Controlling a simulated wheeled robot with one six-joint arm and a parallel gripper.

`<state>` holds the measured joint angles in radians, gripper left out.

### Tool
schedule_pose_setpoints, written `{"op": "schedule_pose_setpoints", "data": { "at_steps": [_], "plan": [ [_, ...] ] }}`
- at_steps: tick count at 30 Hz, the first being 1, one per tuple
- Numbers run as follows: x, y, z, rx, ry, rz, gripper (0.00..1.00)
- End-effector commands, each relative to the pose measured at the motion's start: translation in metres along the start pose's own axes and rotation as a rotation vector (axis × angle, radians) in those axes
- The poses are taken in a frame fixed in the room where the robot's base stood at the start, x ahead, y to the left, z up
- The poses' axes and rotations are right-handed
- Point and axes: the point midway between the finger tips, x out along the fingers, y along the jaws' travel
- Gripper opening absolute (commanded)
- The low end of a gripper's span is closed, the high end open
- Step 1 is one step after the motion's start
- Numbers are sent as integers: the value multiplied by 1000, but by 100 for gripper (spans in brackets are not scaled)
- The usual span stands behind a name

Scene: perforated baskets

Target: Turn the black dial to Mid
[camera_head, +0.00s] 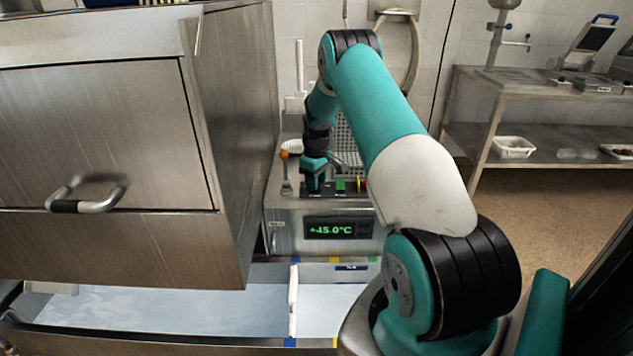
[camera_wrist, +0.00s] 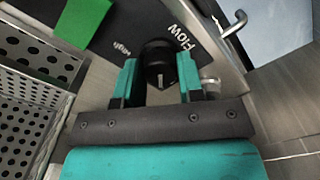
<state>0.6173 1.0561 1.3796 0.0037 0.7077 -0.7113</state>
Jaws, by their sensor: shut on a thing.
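The black dial (camera_wrist: 158,60) sits between my gripper's two teal fingers in the wrist view, with a pale mark on its lower side in the picture. No "Mid" lettering is visible. My gripper (camera_wrist: 158,78) is shut on the dial, one finger on each side. In the head view my gripper (camera_head: 313,181) reaches down onto the top of the steel unit, and the dial is hidden there.
A lever with an orange knob (camera_head: 284,155) stands just left of my gripper. A green block (camera_head: 340,184) is to its right. A perforated basket (camera_wrist: 30,90) is close by. A display (camera_head: 337,228) reads +45.0°C. A large steel cabinet (camera_head: 235,120) rises at left.

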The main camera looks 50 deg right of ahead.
Motion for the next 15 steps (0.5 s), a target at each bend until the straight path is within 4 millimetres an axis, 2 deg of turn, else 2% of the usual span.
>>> {"op": "schedule_pose_setpoints", "data": {
  "at_steps": [15],
  "plan": [
    [1,-2,1,477,-6,-3,12]
  ]
}}
